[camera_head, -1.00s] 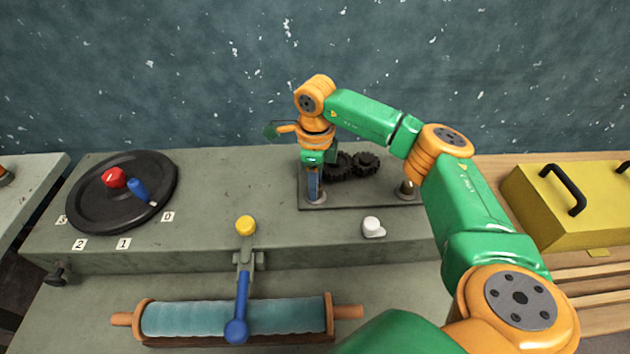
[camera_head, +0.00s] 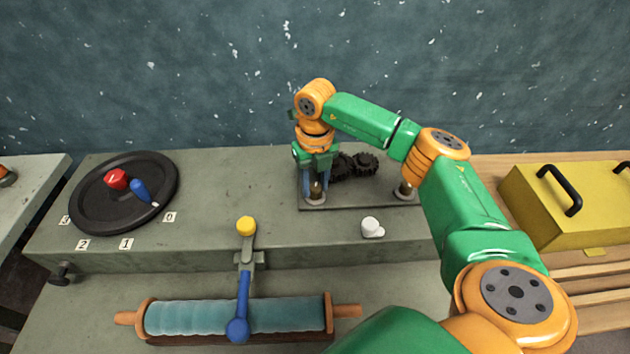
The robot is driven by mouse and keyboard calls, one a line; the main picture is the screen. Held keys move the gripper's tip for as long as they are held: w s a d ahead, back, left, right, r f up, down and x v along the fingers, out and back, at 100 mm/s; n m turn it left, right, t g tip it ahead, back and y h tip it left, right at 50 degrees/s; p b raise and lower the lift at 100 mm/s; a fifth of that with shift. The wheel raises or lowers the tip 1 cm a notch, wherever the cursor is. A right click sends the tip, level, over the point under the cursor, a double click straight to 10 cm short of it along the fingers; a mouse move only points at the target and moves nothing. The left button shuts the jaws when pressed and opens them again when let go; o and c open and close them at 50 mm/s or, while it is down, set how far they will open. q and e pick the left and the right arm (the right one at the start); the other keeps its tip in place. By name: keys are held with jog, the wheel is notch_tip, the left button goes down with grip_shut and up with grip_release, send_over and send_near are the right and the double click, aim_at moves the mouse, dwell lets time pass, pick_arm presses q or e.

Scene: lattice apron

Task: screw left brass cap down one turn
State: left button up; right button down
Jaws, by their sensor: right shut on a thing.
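The left brass cap (camera_head: 316,189) stands on a round base at the left end of a dark plate (camera_head: 350,203). My right gripper (camera_head: 315,184) comes down on it from above, its blue fingers on either side, shut on the cap. The cap's lower part shows between the fingers; its top is partly hidden by the gripper. A second brass cap (camera_head: 405,190) stands at the plate's right end, partly hidden by my right arm. My left gripper is not in view.
Dark gears (camera_head: 364,163) sit between the caps, right beside my gripper. A white knob (camera_head: 371,227), a blue lever (camera_head: 242,290) with a yellow knob (camera_head: 246,225), a teal roller (camera_head: 190,317) and a black dial (camera_head: 100,215) are nearer or left. A yellow box (camera_head: 560,225) stands right.

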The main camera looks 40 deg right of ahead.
jog(key=m, duration=0.4)
jog(key=shift+m+p, duration=0.3)
jog(key=shift+p, duration=0.05)
jog(key=m, duration=0.3)
jog(key=shift+m+p, duration=0.4)
jog(key=m+p, duration=0.1)
jog(key=m, duration=0.3)
jog(key=m+p, duration=0.1)
jog(key=m, duration=0.3)
jog(key=shift+r, duration=0.1)
jog(key=m+p, duration=0.2)
jog(key=m, duration=0.1)
jog(key=shift+s+m, duration=0.1)
jog(key=shift+m, duration=0.2)
jog(key=m+p, duration=0.1)
jog(key=m, duration=0.2)
jog(key=shift+m+p, duration=0.3)
jog(key=shift+p, duration=0.1)
jog(key=m+p, duration=0.3)
jog(key=m, duration=0.2)
jog(key=shift+a, duration=0.1)
jog(key=shift+m+p, duration=0.9)
jog(key=shift+m, duration=0.7)
